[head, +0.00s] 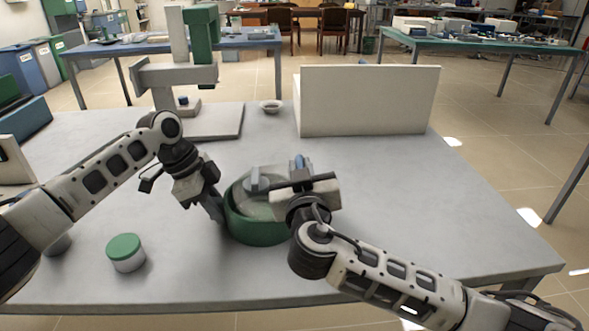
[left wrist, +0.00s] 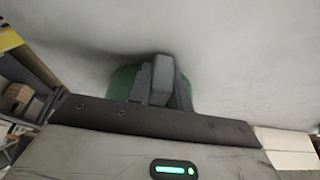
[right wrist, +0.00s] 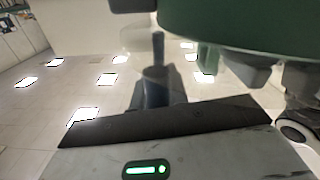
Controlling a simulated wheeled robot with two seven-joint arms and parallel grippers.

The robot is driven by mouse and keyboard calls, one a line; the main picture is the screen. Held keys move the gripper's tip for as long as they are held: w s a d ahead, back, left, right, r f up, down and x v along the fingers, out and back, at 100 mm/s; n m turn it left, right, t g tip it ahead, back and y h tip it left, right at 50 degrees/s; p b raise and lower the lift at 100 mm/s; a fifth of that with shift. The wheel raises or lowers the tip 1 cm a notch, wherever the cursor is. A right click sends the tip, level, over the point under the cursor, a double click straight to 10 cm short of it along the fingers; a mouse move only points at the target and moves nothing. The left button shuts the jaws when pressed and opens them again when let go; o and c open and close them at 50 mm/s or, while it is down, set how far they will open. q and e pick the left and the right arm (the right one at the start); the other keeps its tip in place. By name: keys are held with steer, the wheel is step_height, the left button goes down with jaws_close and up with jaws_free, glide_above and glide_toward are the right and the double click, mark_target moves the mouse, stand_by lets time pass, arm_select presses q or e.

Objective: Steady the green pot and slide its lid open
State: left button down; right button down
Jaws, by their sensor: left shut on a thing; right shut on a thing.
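The green pot (head: 252,230) stands upright on the grey table, near its middle. It also shows in the left wrist view (left wrist: 122,82) and the right wrist view (right wrist: 240,25). Its pale, see-through lid (head: 266,207) is at the top; how far it is offset is hard to tell. My left gripper (head: 216,210) is shut on the left side of the green pot, its fingers at the wall. My right gripper (head: 285,190) is above the right side of the pot, shut on the lid; its exact contact is partly hidden by the gripper body.
A small white jar with a green cap (head: 126,252) stands at the front left. A white block wall (head: 366,100), a grey-green stand (head: 200,75) and a small bowl (head: 270,106) are behind the pot. The table's right part is clear.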

arm_select(q)
steer(key=shift+a, duration=0.15)
arm_select(e)
steer(key=d, duration=0.9)
steer(key=shift+d, duration=0.25)
stand_by(1.1)
steer(key=shift+d, duration=0.15)
stand_by(0.7)
steer(key=c, duration=1.4)
jaws_free()
steer(key=shift+s, duration=0.1)
steer(key=s, duration=1.2)
